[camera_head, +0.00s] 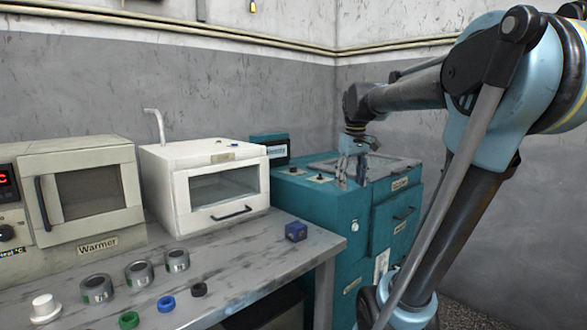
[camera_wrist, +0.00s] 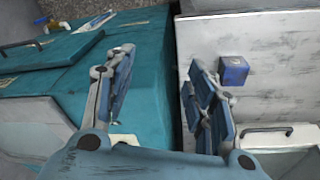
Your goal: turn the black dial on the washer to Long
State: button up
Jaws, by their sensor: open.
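A teal machine (camera_head: 330,205) stands right of the table; I take it to be the washer, but its labels are too small to read. Small dark controls on pale plates (camera_head: 319,178) sit on its top, left of my gripper; I cannot tell which is the black dial or read its setting. My gripper (camera_head: 352,182) points down over the machine's top, fingers apart and empty. In the wrist view, the open fingers (camera_wrist: 160,82) show with teal surface (camera_wrist: 145,75) and the table edge below. A pale patch there is mostly hidden by the gripper.
A grey table (camera_head: 240,250) holds a white oven-like box (camera_head: 165,165), a beige Warmer (camera_head: 125,155), a blue cube (camera_head: 296,231), several metal rings (camera_head: 138,273), small coloured rings and a white knob-like part (camera_head: 45,308). A wall stands behind.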

jog(key=w+a+r+n, duration=0.2)
jog(key=w+a+r, duration=0.2)
jog(key=w+r, duration=0.7)
jog(key=r+n+g, duration=0.1)
jog(key=n, duration=0.7)
send_over(293, 169)
jog(key=shift+m, duration=0.3)
jog(key=f, duration=0.5)
jog(key=w+f, duration=0.1)
jog(key=f, duration=1)
jog(key=shift+w+f, duration=0.35)
jog(key=shift+f, duration=0.05)
jog(key=c, duration=1.1)
